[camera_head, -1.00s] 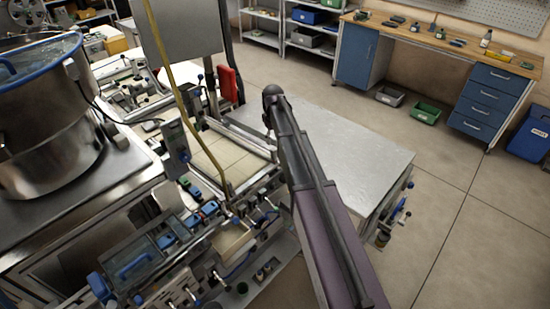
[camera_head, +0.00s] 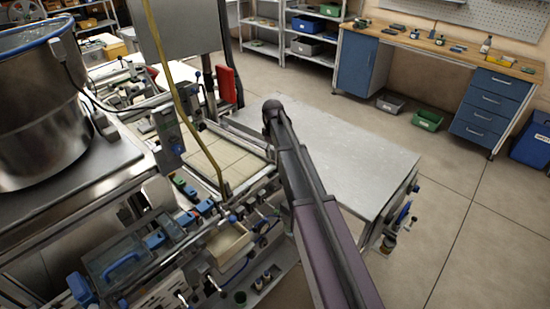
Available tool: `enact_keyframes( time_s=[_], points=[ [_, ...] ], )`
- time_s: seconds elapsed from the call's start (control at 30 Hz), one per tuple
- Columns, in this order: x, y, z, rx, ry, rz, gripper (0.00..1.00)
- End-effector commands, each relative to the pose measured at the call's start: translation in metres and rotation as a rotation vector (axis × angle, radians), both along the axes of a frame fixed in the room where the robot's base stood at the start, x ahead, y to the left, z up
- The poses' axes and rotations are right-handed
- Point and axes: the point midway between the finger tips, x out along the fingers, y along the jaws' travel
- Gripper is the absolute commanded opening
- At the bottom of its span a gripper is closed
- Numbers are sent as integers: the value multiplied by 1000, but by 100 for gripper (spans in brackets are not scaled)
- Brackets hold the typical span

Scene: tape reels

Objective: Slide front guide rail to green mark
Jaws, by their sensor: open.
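My arm (camera_head: 318,215) reaches up from the bottom edge to a dark joint near the middle of the head view. My gripper is not visible. A machine with a pale tiled bed (camera_head: 215,152) stands left of the arm, with metal rails along the bed's edges. A rail (camera_head: 252,184) runs along the bed's near right side; I cannot tell whether it is the front guide rail. Small green parts (camera_head: 190,191) sit on the machine's control strip, but no green mark on a rail can be made out.
A bare metal table (camera_head: 345,160) stands right of the machine, partly behind my arm. A large steel vat (camera_head: 40,125) is at left. A yellow hose (camera_head: 180,90) hangs over the machine. A workbench (camera_head: 420,40) stands at the back right. Open floor lies at right.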

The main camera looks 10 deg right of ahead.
Motion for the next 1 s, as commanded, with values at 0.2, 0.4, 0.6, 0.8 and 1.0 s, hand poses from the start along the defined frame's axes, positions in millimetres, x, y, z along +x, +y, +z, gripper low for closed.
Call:
enact_keyframes(
  time_s=[0.2, 0.4, 0.6, 0.8, 1.0],
  points=[
    [0, 0, -11, 0, 0, 0, 60],
    [0, 0, -11, 0, 0, 0, 60],
    [0, 0, -11, 0, 0, 0, 60],
    [0, 0, -11, 0, 0, 0, 6],
    [0, 0, -11, 0, 0, 0, 0]
  ],
)
